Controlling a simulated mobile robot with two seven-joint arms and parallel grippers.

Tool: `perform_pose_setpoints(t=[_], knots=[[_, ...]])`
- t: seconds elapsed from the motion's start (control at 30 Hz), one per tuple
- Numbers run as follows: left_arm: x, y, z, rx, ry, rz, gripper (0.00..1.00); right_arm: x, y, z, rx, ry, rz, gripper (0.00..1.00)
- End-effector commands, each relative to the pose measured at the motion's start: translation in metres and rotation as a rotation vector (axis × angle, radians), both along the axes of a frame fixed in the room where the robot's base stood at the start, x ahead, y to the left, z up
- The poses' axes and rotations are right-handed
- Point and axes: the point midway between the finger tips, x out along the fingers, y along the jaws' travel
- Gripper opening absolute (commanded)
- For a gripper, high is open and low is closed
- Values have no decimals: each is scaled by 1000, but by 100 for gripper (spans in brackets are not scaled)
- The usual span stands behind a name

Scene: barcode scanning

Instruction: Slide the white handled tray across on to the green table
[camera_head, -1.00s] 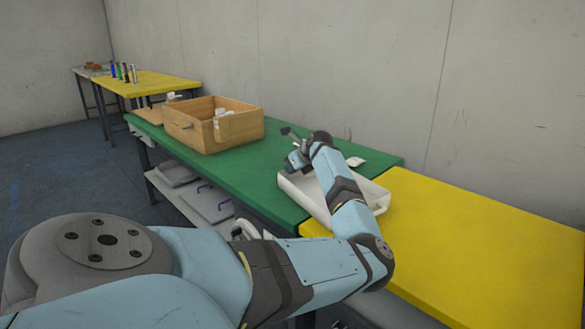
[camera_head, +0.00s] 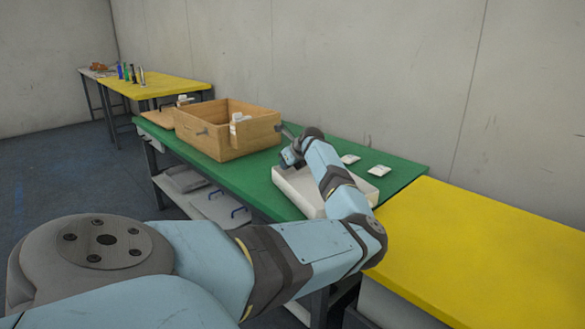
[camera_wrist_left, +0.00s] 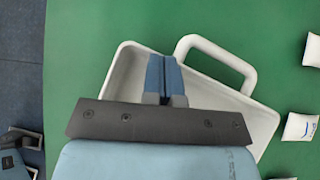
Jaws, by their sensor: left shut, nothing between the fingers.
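The white handled tray (camera_head: 287,186) lies on the green table (camera_head: 256,168), close to its seam with the yellow table. My left arm covers much of it in the head view. The tray (camera_wrist_left: 122,75) and its white loop handle (camera_wrist_left: 220,48) show clearly in the left wrist view. My left gripper (camera_head: 291,158) is over the tray's handle end. Its blue fingers (camera_wrist_left: 158,75) are shut with nothing between them, over the tray's inside beside the handle. I cannot tell whether they touch the tray wall. My right gripper is not in view.
Two white packets (camera_head: 350,159) (camera_head: 379,171) lie on the green table behind the tray. A wooden box (camera_head: 222,141) stands farther along it. The yellow table (camera_head: 480,245) is clear at right. Grey trays with blue handles (camera_head: 221,209) sit on the lower shelf.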

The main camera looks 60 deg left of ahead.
Motion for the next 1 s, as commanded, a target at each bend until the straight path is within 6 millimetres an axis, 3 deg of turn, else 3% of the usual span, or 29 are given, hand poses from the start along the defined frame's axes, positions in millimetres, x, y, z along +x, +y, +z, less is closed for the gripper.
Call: perform_pose_setpoints(t=[0.1, 0.3, 0.77, 1.0], knots=[[-11, 35, -3, -2, 0, 4, 0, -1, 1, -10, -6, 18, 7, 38], [-17, 63, -2, -1, 0, 2, 0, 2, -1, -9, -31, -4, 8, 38], [-18, 66, -1, -1, 0, 1, 0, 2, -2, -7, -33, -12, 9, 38], [-8, 53, 0, -1, -2, 0, 0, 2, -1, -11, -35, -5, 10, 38]])
